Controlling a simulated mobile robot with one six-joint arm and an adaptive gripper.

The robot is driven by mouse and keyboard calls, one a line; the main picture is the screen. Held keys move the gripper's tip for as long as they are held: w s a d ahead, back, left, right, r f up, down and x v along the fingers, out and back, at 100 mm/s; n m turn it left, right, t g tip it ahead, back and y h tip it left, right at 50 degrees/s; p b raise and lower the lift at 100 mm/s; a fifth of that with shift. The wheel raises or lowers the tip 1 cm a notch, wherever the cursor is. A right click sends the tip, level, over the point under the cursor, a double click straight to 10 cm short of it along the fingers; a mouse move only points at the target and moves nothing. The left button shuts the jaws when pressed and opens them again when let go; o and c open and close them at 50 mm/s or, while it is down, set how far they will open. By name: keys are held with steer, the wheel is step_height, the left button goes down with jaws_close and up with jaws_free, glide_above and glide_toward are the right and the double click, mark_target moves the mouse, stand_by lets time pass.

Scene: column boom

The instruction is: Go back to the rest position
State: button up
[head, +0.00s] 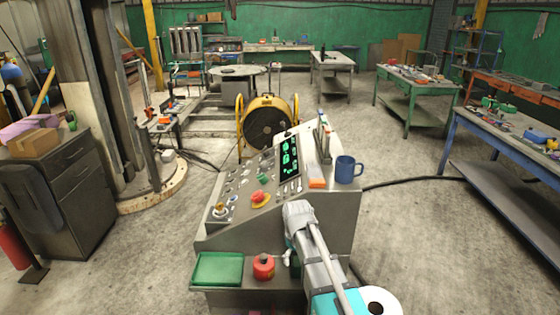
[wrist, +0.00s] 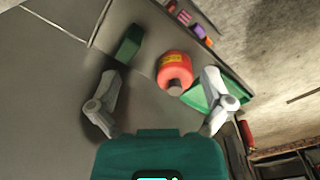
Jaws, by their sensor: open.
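My gripper (wrist: 161,76) shows in the wrist view with its two grey fingers spread wide and nothing held between them. A red container with a yellow label (wrist: 174,70) is beyond the fingertips, between them in the picture and closer to the right finger. In the head view this red container (head: 263,267) stands on the console's front ledge. My arm reaches over the right part of this ledge in the head view, and I cannot clearly make out the fingers there.
A green tray (head: 217,269) lies left of the container. A dark green block (wrist: 130,44) is behind the left fingertip. The console (head: 225,236) carries knobs, a screen and a blue mug (head: 346,170). A black cable (head: 415,181) crosses the floor at right. Open floor surrounds the console.

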steer(key=s+d+m, duration=0.8)
steer(key=s+d, duration=0.1)
steer(key=s, duration=0.4)
steer(key=shift+s+d+g, duration=0.25)
steer(key=shift+d+g, duration=0.05)
steer(key=shift+d, duration=0.1)
steer(key=shift+c, duration=0.3)
stand_by(1.5)
